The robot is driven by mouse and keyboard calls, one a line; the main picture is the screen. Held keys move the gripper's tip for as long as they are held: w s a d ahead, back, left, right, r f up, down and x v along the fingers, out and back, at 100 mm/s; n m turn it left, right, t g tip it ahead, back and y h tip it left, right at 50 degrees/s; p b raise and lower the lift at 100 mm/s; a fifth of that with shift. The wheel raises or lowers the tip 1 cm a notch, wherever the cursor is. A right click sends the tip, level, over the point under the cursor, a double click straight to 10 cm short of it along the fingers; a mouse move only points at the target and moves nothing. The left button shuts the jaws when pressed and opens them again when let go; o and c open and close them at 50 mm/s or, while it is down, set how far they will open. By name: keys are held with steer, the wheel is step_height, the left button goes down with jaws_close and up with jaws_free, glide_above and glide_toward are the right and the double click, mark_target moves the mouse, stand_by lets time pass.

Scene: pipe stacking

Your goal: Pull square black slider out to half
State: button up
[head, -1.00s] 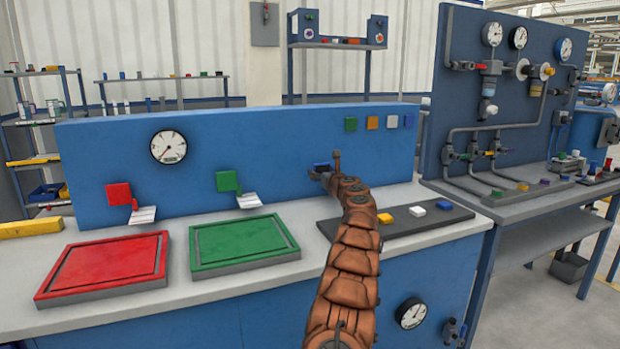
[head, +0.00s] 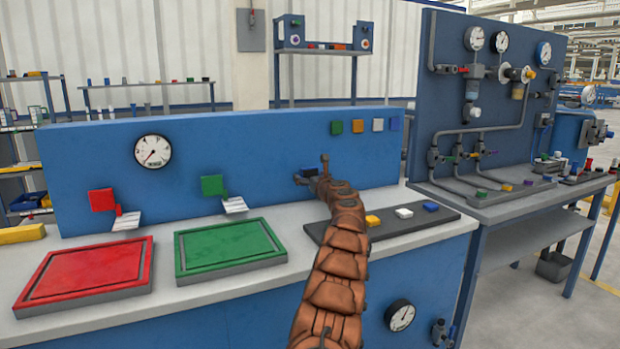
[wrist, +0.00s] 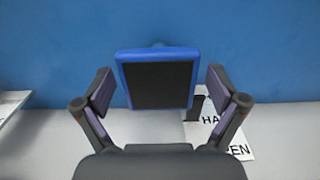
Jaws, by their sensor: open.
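The square black slider (wrist: 160,85) has a flat black face with a blue rim in the wrist view. It stands out in front of the blue panel, and what joins it to the panel is mostly hidden behind it. My gripper (wrist: 159,92) is open, with one finger left and one right of the slider and a gap on both sides. In the head view the slider's blue top (head: 308,170) shows at my gripper (head: 311,173); the rest is hidden by my arm. A white card (wrist: 232,140) below right bears partly hidden letters, "HA" and "PEN".
The upright blue panel (head: 260,150) is close behind the slider. A dark board (head: 400,228) with yellow, white and blue blocks lies to the right below my arm. Green (head: 228,245) and red (head: 85,278) trays lie left on the bench.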

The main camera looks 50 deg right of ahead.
steer(key=v, duration=1.2)
stand_by(1.0)
stand_by(0.5)
